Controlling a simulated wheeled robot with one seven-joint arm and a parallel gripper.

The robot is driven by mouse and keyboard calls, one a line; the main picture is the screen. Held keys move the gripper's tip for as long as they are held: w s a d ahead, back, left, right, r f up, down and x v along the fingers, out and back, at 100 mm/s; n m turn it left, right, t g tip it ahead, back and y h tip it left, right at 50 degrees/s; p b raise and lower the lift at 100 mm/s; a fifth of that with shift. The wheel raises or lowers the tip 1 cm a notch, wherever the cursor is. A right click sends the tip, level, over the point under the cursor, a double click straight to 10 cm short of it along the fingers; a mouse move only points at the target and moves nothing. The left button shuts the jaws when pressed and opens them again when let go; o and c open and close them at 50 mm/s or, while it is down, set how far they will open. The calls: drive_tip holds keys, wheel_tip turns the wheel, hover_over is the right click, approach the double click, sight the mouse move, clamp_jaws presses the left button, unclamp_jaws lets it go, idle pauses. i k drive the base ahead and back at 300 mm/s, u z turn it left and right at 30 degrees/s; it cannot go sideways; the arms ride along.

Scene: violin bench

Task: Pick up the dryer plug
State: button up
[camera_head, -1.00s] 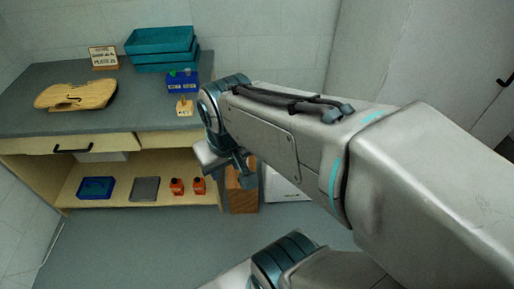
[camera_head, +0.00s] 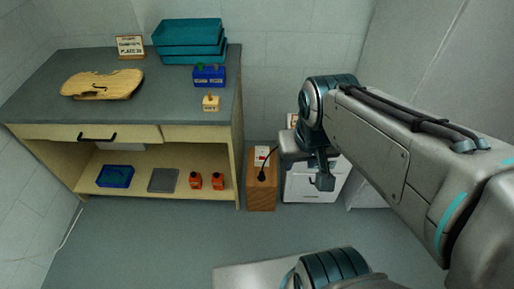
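A black plug (camera_head: 261,175) with a dark cord sits at the upper part of a wooden block (camera_head: 262,196), below a white plate with a red spot (camera_head: 261,156). I take it to be the dryer plug. The cord rises to the right and passes out of sight behind my arm. My gripper (camera_head: 323,178) hangs to the right of the block, in front of a white cabinet, apart from the plug in the picture. Its fingers are small and partly hidden by the wrist, so I cannot see whether they are open.
The bench (camera_head: 150,118) at left carries a violin body (camera_head: 102,85), teal trays (camera_head: 188,40), a blue box (camera_head: 209,75) and a small wooden piece (camera_head: 211,103). Its shelf holds two orange bottles (camera_head: 195,181). The white cabinet (camera_head: 315,185) stands right of the block. Floor in front is clear.

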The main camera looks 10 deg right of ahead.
sight(261, 178)
drive_tip(key=k, duration=0.9)
